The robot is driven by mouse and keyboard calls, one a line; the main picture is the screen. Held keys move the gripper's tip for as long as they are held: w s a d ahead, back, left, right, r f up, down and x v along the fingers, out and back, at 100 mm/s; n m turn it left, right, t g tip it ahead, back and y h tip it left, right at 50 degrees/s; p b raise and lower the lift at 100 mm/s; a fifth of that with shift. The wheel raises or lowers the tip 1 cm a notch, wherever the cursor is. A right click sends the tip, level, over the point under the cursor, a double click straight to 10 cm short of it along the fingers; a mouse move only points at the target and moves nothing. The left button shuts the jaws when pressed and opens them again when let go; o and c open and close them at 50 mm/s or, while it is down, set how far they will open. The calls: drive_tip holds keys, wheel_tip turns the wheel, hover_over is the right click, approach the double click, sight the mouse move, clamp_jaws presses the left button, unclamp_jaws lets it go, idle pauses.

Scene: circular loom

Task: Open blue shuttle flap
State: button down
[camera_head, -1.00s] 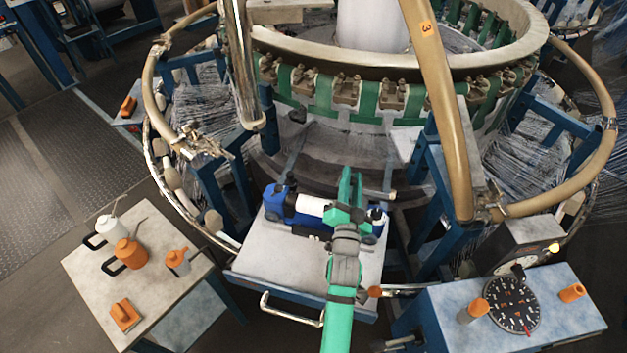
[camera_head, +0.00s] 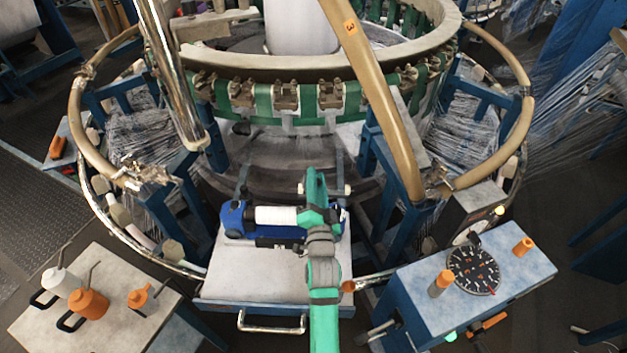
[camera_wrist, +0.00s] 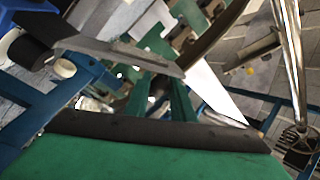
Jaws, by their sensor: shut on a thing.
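The blue shuttle (camera_head: 234,219) lies on a pale platform (camera_head: 215,285) in front of the loom. It carries a white bobbin (camera_head: 276,215). My green gripper (camera_head: 318,190) reaches over the shuttle's right part and hides some of it. In the wrist view, blue parts with a black roller (camera_wrist: 30,52) show at the left. A grey metal piece (camera_wrist: 130,54), which seems to be the flap, runs across the front of my gripper (camera_wrist: 160,90). My gripper is shut on it. The exact contact is hard to see, and I cannot tell the flap's angle.
The loom ring (camera_head: 300,65) stands behind, with a tan curved pipe (camera_head: 375,95) at the right of the shuttle. A table with oil cans (camera_head: 88,303) is at the left. A blue cabinet with a dial (camera_head: 473,270) stands at the right. The platform's front is clear.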

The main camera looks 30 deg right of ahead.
drive_tip(key=c, duration=1.5)
unclamp_jaws()
drive_tip(key=v, duration=1)
drive_tip(key=shift+s+a+f, duration=0.15)
drive_tip(key=shift+s, duration=0.2)
